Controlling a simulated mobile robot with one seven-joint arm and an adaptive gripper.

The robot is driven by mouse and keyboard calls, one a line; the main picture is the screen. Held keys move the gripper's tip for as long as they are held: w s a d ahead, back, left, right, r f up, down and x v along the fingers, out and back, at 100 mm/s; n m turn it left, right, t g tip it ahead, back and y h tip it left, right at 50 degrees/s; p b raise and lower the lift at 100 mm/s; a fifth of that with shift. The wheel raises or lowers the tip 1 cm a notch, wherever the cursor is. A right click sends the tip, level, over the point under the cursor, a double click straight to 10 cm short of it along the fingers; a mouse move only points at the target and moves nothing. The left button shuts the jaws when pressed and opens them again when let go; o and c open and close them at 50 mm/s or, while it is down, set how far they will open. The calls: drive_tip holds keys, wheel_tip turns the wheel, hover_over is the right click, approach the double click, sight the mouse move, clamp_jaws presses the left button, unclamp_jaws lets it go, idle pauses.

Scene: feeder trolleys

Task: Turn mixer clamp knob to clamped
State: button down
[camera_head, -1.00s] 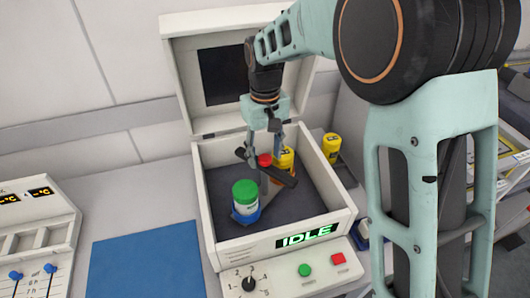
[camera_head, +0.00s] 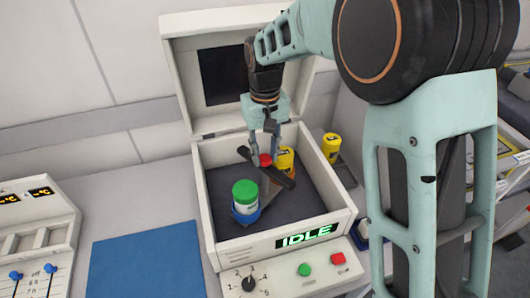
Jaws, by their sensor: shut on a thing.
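The mixer (camera_head: 205,212) stands with its lid (camera_head: 184,80) up and its display reading IDLE. Inside it a black bar (camera_head: 280,178) lies across the middle, with a red knob (camera_head: 265,160) at its centre. My gripper (camera_head: 265,158) points down into the mixer with its fingers shut on the red knob. A white jar with a green lid (camera_head: 245,194) sits in a blue holder at the front left of the bar. A yellow container (camera_head: 285,160) stands behind the bar on the right, partly hidden.
Another yellow jar (camera_head: 331,145) stands outside the mixer on the right. A panel with a black dial (camera_head: 248,284), a green button (camera_head: 304,269) and a red button (camera_head: 338,259) is in front. A blue mat (camera_head: 145,262) lies at left.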

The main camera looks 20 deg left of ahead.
drive_tip(key=m, duration=0.8)
drive_tip(key=shift+r+m+p, duration=0.1)
drive_tip(key=shift+m+p, duration=0.25)
drive_tip(key=shift+m, duration=0.05)
drive_tip(key=m, duration=0.4)
drive_tip(key=shift+p, duration=0.3)
drive_tip(key=shift+m+p, duration=0.3)
drive_tip(key=shift+m, duration=1.6)
drive_tip(key=c, duration=1.5)
unclamp_jaws()
drive_tip(key=shift+c, duration=0.2)
